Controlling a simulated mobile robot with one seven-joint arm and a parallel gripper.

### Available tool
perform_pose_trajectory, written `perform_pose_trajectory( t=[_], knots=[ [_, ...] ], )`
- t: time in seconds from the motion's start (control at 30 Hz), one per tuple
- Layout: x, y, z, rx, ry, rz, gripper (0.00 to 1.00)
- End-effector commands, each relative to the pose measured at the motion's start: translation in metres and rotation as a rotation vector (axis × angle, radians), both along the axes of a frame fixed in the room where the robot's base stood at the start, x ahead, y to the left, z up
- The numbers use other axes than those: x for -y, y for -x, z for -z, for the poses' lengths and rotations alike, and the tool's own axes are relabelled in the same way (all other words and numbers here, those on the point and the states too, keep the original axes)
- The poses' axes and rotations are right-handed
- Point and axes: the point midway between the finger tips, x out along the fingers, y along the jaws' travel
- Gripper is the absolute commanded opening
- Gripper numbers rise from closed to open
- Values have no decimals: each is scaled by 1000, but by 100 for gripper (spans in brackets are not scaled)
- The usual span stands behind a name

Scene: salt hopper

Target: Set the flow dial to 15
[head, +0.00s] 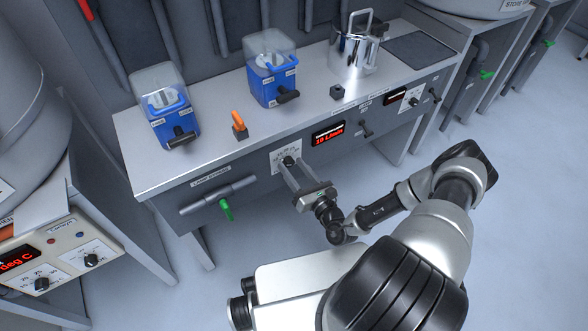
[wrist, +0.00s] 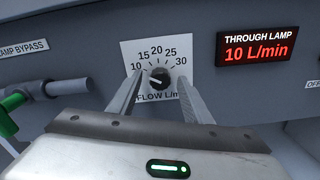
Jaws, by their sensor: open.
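The flow dial (wrist: 160,79) is a small black round knob on a white plate marked 10, 15, 20, 25 and 30, labelled FLOW L/min. Its pale pointer mark aims up and left, towards the 10. The dial also shows on the bench's front panel in the head view (head: 288,161). My gripper (wrist: 160,72) is open, with one finger on each side of the dial; I cannot tell whether they touch it. In the head view my gripper (head: 288,164) reaches the panel from the front. The red display (wrist: 260,50) beside the dial reads 10 L/min under THROUGH LAMP.
Left of the dial is the lamp bypass pipe with a green handle (head: 226,209). Right of the display is a small lever (head: 366,129). On the bench top (head: 215,160) stand two blue units, an orange switch (head: 239,121) and a metal jug (head: 352,52).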

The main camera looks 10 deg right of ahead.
Motion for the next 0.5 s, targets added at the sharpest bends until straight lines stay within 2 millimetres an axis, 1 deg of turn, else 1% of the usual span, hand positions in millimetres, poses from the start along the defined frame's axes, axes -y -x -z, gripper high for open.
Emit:
perform_pose_trajectory(
  t=[0.23,0.27,0.3,0.5],
  knots=[
    [0,-1,0,0,0,1,45],
    [0,-1,0,0,0,0,43],
    [0,-1,0,0,0,0,37],
    [0,-1,0,0,0,0,4]
  ],
)
